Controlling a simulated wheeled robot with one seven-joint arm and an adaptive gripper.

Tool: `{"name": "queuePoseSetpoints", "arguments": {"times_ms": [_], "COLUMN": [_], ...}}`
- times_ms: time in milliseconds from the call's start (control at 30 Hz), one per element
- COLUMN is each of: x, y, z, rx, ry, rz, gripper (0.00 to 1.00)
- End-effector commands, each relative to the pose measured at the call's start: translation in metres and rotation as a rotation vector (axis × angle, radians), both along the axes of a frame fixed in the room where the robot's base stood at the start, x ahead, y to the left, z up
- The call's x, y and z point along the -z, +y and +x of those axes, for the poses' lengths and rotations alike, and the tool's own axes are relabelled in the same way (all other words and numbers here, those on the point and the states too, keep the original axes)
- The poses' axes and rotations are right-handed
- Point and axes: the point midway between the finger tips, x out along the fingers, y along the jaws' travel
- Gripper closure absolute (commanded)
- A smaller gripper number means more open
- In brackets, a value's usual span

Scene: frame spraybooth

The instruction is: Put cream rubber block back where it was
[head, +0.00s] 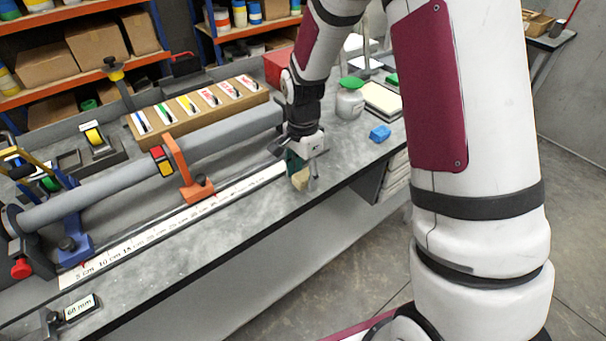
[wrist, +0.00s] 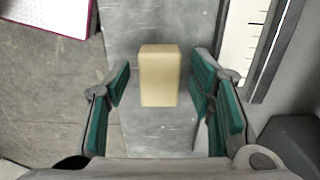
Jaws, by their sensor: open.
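The cream rubber block (wrist: 160,82) stands on the grey bench top, between the two green-padded fingers of my gripper (wrist: 160,105) in the wrist view. Gaps show on both sides of the block, so the fingers are apart from it. In the head view the block (head: 301,178) shows as a small tan shape under my gripper (head: 303,172), near the bench's front edge and partly hidden by the fingers. My gripper is open and points down.
A white ruler strip (head: 150,235) runs along the bench left of my gripper. A grey tube (head: 110,182) lies behind it with an orange bracket (head: 188,170). A blue block (head: 380,133) and a jar with a green lid (head: 350,100) stand to the right.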

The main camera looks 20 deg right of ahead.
Motion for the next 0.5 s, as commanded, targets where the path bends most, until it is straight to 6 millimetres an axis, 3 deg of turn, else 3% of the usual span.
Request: {"name": "queuePoseSetpoints", "arguments": {"times_ms": [500], "x": [-0.095], "y": [0.000], "z": [0.001], "rx": [0.000], "ry": [-0.004], "rz": [-0.001], "gripper": [0.51]}}
